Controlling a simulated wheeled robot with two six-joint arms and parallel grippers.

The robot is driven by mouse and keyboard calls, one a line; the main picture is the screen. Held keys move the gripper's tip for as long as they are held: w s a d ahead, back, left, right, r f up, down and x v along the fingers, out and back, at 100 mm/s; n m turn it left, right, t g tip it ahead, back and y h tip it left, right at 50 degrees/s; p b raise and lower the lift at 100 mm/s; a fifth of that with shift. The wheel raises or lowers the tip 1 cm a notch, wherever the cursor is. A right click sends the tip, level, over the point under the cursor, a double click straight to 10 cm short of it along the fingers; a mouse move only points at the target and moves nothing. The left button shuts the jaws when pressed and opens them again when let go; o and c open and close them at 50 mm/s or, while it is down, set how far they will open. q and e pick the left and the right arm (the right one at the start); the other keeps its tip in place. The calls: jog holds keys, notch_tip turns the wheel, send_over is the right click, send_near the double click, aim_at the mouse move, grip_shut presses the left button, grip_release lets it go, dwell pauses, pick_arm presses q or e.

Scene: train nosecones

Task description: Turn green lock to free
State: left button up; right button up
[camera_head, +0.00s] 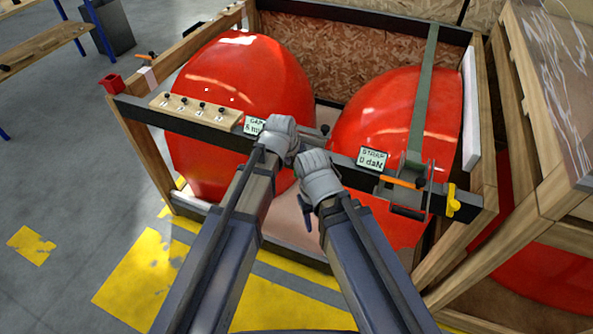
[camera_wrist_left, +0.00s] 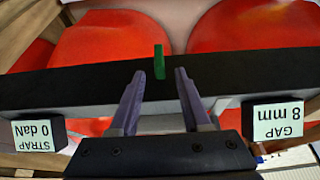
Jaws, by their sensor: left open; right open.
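The green lock (camera_wrist_left: 158,62) is a small upright tab on the dark crossbar (camera_wrist_left: 75,82) in the left wrist view. My left gripper (camera_wrist_left: 160,72) is open, with one finger on each side of the lock's line and the tips just short of it; I see no contact. My right gripper (camera_head: 306,214) hangs in front of the crossbar (camera_head: 340,152), right of the left wrist, open and apart from the lock.
The GAP display (camera_head: 254,126) reads 8 mm and the STRAP display (camera_head: 372,159) reads 0 daN. Red nosecones (camera_head: 240,75) fill the wooden crate behind the crossbar. A green strap (camera_head: 424,95), an orange lever (camera_head: 402,182) and a yellow part (camera_head: 453,201) are at right.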

pick_arm(q)
jog(key=b+x, duration=0.2)
jog(key=x, duration=0.1)
jog(key=shift+f, duration=0.1)
pick_arm(e)
notch_tip(320, 180, down, 3)
jog(key=shift+r, duration=0.1)
pick_arm(q)
jog(key=shift+c, duration=0.3)
grip_shut()
